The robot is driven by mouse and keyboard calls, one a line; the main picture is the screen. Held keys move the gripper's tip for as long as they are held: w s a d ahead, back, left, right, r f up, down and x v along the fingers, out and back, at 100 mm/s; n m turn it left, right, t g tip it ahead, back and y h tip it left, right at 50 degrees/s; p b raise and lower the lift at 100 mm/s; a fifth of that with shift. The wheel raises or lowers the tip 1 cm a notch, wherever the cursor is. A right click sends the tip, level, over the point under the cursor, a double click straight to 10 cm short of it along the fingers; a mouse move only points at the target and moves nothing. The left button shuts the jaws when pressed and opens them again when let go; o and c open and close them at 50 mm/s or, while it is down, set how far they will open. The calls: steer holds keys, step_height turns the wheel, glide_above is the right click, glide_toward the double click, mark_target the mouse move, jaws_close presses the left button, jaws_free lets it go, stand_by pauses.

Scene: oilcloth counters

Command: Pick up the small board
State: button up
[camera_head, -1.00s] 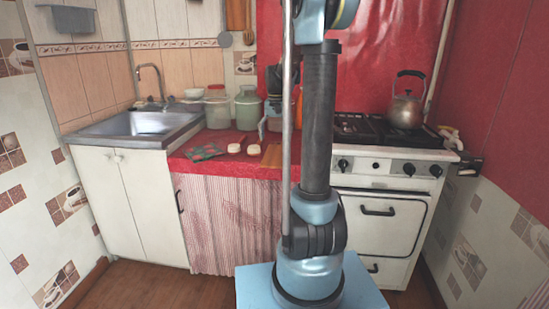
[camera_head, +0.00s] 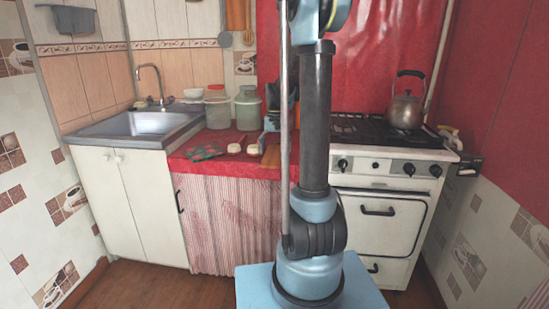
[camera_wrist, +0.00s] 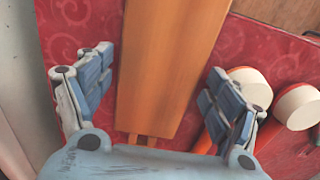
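The small board (camera_wrist: 168,60) is a flat orange-brown wooden piece lying on the red patterned counter cloth. In the wrist view it runs from the top edge down between my fingers. In the head view a part of the board (camera_head: 271,155) shows at the counter's front, left of my column. My gripper (camera_wrist: 160,88) is open, with one finger on each side of the board and a visible gap to each. The height of the fingertips above the cloth is hard to tell. In the head view my gripper (camera_head: 271,124) shows partly behind my own arm.
Two round white-topped items with orange-red lower parts (camera_wrist: 250,82) lie close by my right finger. A dark patterned cloth (camera_head: 205,152) lies further left. Jars (camera_head: 248,108) stand behind. The sink (camera_head: 145,123) is left, the stove (camera_head: 385,130) with a kettle (camera_head: 406,108) right.

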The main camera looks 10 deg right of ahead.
steer(key=c, duration=0.7)
steer(key=shift+o, duration=0.2)
